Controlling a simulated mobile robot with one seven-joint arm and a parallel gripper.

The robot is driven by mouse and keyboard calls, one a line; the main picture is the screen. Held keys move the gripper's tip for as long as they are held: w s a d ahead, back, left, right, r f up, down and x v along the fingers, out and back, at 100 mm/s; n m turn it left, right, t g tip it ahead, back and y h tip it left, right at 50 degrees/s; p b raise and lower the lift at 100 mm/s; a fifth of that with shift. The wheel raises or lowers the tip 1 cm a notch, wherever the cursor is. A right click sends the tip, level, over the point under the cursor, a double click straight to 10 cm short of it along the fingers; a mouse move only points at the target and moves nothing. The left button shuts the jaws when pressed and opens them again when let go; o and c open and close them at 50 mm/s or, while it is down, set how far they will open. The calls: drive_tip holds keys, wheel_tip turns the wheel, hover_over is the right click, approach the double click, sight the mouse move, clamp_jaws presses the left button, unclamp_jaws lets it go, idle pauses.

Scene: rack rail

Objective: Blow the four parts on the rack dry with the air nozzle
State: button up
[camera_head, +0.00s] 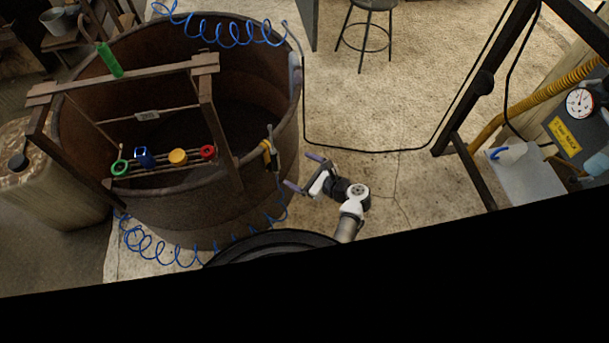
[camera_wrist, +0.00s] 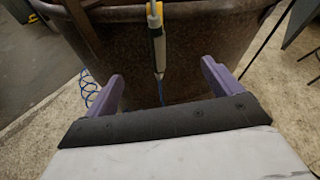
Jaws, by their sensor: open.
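Several parts sit in a row on the rack (camera_head: 168,167) inside the big rusty tub: a green ring (camera_head: 119,167), a blue part (camera_head: 145,158), a yellow-orange disc (camera_head: 178,156) and a red ring (camera_head: 207,152). The air nozzle (camera_head: 268,152), yellow and grey, hangs upright at the tub's right outer side. It also shows in the wrist view (camera_wrist: 156,38), between my fingers' directions and beyond their tips. My gripper (camera_head: 304,172) is open and empty, a short way right of the nozzle. Its purple fingers (camera_wrist: 162,88) are wide apart.
The rusty tub (camera_head: 255,185) stands close to my gripper. Blue coiled hose (camera_head: 150,246) hangs below and above it. A gauge panel (camera_head: 580,103) stands right. Open floor lies between.

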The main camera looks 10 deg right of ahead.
drive_tip(key=w+a+f+b, duration=0.1)
drive_tip(key=w+a, duration=0.1)
drive_tip(key=w+a+f+m+b, duration=0.1)
drive_tip(key=w+a+f+b, duration=0.1)
drive_tip(key=w+a, duration=0.1)
drive_tip(key=w+a+f+m+b, duration=0.1)
drive_tip(key=w+a+b, duration=0.1)
drive_tip(key=shift+w+a+f+t, duration=0.15)
drive_tip(key=shift+w+a+t, duration=0.1)
drive_tip(key=shift+a+t, duration=0.1)
idle(0.4)
drive_tip(key=shift+c, duration=0.4)
drive_tip(key=c, duration=1.6)
drive_tip(key=shift+r+p, duration=1.95)
drive_tip(key=shift+r, duration=0.15)
drive_tip(key=shift+f, duration=0.1)
